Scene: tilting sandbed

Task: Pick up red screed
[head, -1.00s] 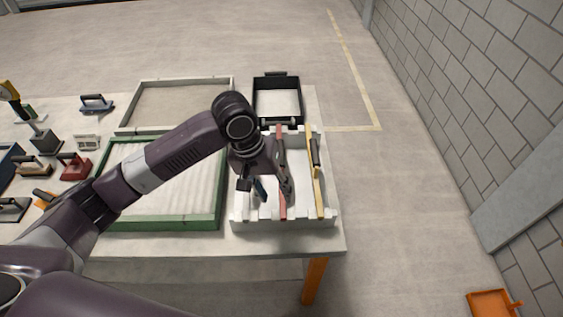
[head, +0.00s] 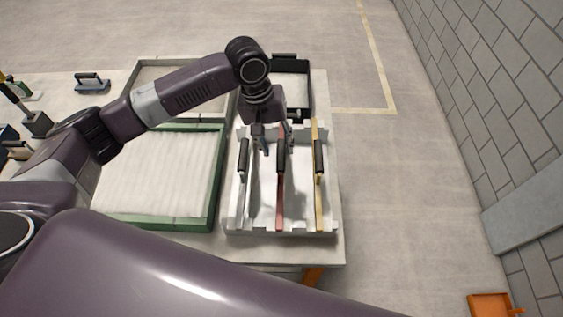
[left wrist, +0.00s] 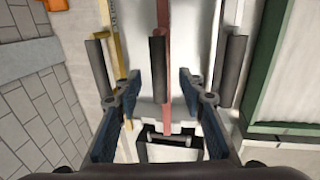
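The red screed (head: 280,205) lies lengthwise in the white rack (head: 232,222), between a grey one and a yellow one. Its dark handle (head: 281,157) is on top; the red screed also shows in the left wrist view (left wrist: 163,14), its handle (left wrist: 157,65) just ahead of the fingertips. My left gripper (head: 275,143) is over the rack near the far end of that handle. In the left wrist view the gripper (left wrist: 159,80) is open, one finger on each side of the red screed's line, nothing between them gripped. My right gripper is out of view.
The yellow screed (head: 319,205) and grey screed (head: 243,195) flank the red one closely. A black tray (head: 306,90) stands behind the rack. A green-framed sandbed (head: 215,190) is left of it. An orange tray (head: 490,305) is on the floor.

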